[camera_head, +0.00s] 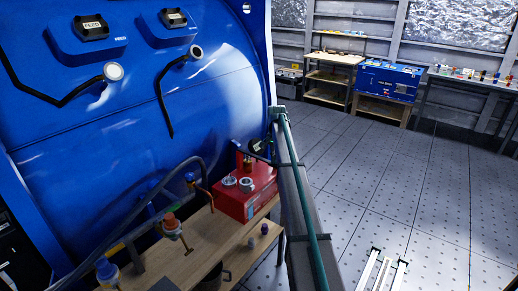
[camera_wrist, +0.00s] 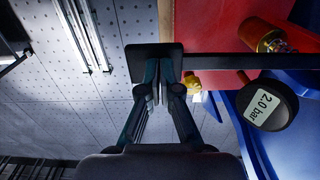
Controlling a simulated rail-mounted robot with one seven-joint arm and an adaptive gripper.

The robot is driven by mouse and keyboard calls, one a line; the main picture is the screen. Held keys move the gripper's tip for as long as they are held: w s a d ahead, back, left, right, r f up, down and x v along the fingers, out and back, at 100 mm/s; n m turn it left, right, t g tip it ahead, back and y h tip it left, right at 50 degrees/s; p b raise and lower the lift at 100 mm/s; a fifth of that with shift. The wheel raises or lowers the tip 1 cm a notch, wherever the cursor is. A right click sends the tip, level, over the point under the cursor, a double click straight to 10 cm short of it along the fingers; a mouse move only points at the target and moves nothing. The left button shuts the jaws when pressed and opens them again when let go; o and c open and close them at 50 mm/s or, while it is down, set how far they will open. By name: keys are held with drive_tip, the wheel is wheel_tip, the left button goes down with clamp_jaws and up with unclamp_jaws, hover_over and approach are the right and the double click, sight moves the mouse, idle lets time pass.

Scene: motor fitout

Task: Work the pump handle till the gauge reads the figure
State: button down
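The red pump box (camera_head: 245,200) stands on the wooden bench by the blue tank; its red side (camera_wrist: 215,30) fills the upper right of the wrist view. The black pump handle (camera_wrist: 250,61) runs level across it to a thicker grip (camera_wrist: 135,52). My gripper (camera_wrist: 155,72) has its fingers together, tips at the grip; they seem to be against it, not around it. A black round gauge (camera_wrist: 270,103) bears the label "2.0 bar"; no needle shows from this side. The gauge (camera_head: 255,146) is small and unreadable in the head view.
The blue tank (camera_head: 130,120) fills the left, with hoses, fittings and "FEED" labels. The wooden bench (camera_head: 170,245) carries an orange-red valve (camera_head: 171,224) and pipes. The floor (camera_head: 400,180) is open at right.

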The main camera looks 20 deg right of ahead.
drive_tip(key=f, duration=0.2)
drive_tip(key=f+b, duration=0.1)
drive_tip(key=shift+w+a+f, duration=0.15)
drive_tip(key=shift+w+f, duration=0.05)
drive_tip(key=shift+f, duration=0.15)
drive_tip(key=shift+s+d+r+p, duration=0.15)
drive_tip(key=shift+r+p, duration=0.55)
drive_tip(key=shift+r, duration=0.75)
drive_tip(key=shift+s+r+p, duration=0.1)
drive_tip(key=shift+r+p, duration=0.55)
drive_tip(key=shift+r, duration=0.8)
drive_tip(key=shift+s+d+r+p, duration=0.15)
drive_tip(key=shift+r+p, duration=0.55)
drive_tip(key=shift+r, duration=0.75)
drive_tip(key=shift+f, duration=0.15)
